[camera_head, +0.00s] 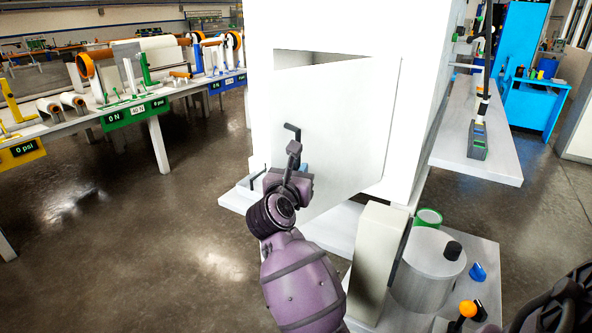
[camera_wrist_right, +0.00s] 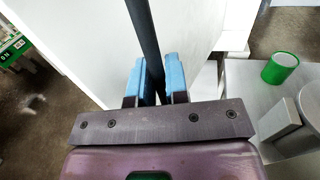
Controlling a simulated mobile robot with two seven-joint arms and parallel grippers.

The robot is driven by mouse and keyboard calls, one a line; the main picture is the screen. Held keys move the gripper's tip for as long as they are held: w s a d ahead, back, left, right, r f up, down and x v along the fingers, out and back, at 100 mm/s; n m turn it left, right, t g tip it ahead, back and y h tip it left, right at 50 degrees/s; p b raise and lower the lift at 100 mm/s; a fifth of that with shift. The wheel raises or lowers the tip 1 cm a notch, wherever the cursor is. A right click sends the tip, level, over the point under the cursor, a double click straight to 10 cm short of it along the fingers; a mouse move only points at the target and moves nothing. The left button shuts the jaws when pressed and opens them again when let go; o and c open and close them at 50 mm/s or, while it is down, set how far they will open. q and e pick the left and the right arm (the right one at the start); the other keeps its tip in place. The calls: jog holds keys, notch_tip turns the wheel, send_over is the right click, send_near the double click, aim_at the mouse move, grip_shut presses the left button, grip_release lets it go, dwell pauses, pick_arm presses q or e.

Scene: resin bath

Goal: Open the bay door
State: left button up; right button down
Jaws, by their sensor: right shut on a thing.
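The white bay door (camera_head: 335,120) stands partly open on the tall white cabinet (camera_head: 345,22). A dark gap shows above its top edge, and its hinge side appears to be on the right. The dark bar handle (camera_head: 292,131) is on the door's left part. My right gripper (camera_head: 293,165) is at the handle, its fingers partly hidden in the head view. In the right wrist view, the blue finger pads (camera_wrist_right: 160,80) are shut on the dark handle bar (camera_wrist_right: 146,45), beside the white door face (camera_wrist_right: 85,45). My left gripper is not in view.
Below the door is a low bench with a pale box (camera_head: 376,262), a grey cylinder (camera_head: 428,270), a green can (camera_head: 428,217) and small blue and orange-topped items. Side tables stand left and right. Open floor (camera_head: 190,230) lies left of the cabinet.

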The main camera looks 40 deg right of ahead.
jog(key=s, duration=0.2)
jog(key=s+d+p, duration=0.1)
jog(key=s, duration=0.2)
jog(key=shift+d+p, duration=0.1)
jog(key=shift+p, duration=0.2)
jog(key=c, duration=1.2)
grip_release()
jog(key=shift+o, duration=0.2)
